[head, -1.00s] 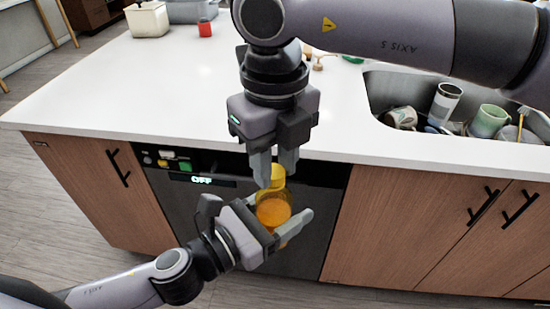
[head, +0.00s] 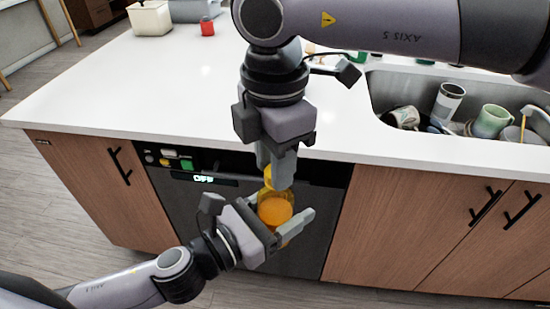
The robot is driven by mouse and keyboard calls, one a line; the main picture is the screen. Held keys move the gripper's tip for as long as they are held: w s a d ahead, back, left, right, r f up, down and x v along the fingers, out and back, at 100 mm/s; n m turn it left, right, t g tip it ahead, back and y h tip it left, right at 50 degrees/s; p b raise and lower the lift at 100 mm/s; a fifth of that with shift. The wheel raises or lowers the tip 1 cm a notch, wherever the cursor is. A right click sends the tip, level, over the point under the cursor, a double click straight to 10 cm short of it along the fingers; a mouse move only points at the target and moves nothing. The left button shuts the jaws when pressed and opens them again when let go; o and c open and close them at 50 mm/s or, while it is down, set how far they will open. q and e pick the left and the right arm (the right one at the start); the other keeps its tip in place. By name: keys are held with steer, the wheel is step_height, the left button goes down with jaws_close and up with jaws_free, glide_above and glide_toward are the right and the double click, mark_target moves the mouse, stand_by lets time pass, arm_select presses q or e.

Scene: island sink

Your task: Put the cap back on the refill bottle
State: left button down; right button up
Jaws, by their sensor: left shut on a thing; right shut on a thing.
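The refill bottle (head: 274,211), with orange contents, is held in front of the dishwasher, below the counter edge. My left gripper (head: 283,228) is shut on the bottle from below left. My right gripper (head: 275,178) points down from above and is shut on the yellow cap (head: 281,178) at the top of the bottle. The fingers hide part of the cap. I cannot tell whether the cap sits fully on the neck.
The white counter (head: 150,85) is mostly clear. A sink (head: 470,92) holding several mugs is at the right. A cream bin (head: 150,18) and a red cup (head: 207,28) stand at the back left. The dishwasher (head: 310,220) is shut behind the bottle.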

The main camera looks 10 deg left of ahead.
steer(key=m, duration=0.9)
steer(key=shift+w, duration=0.1)
steer(key=o, duration=1)
steer(key=shift+r, duration=2.25)
steer(key=shift+c, duration=0.4)
